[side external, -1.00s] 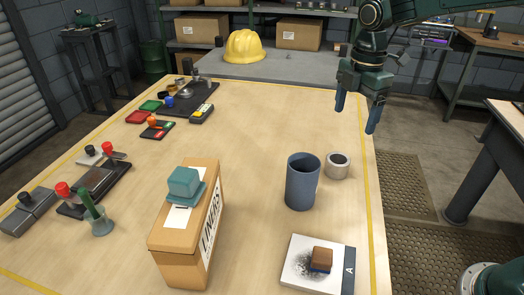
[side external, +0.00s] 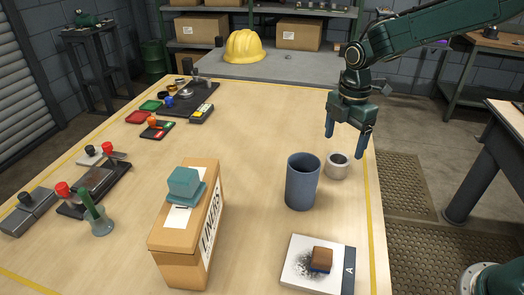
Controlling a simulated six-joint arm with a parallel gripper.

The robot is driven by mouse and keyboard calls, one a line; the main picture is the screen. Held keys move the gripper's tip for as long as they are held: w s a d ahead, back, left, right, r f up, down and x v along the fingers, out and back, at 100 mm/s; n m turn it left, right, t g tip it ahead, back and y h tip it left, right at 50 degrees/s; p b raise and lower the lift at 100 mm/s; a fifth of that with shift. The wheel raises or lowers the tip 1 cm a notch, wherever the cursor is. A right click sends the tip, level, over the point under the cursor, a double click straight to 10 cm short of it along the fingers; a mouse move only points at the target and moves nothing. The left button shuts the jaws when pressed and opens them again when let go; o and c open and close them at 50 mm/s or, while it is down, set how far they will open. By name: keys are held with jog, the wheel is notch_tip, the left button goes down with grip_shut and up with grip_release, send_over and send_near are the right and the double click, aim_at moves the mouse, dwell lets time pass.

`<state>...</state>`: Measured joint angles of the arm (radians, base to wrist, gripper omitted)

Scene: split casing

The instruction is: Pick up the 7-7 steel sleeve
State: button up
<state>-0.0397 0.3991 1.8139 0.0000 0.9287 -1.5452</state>
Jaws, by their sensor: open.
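A short grey steel sleeve (side external: 337,167) stands upright on the table, its round bore facing up. I cannot read any marking on it, so I cannot tell whether it is the 7-7 one. It stands just behind and to the right of a taller blue-grey cylinder (side external: 302,182). My gripper (side external: 345,146) is open and empty, pointing down, with its two blue fingers above the table close to the sleeve. I cannot tell the exact height of the fingertips over it.
A cardboard LINERS box (side external: 188,230) with a teal block on top stands front-centre. A white plate marked A (side external: 300,272) holds a brown-and-blue block. Tools and trays line the left side. The table's middle is clear.

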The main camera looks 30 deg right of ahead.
aim_at(339, 160)
jog(key=shift+f, duration=1)
jog(key=shift+f, duration=0.15)
jog(key=shift+w+f, duration=0.15)
jog(key=shift+f, duration=2.3)
jog(key=shift+c, duration=0.4)
jog(key=c, duration=1.4)
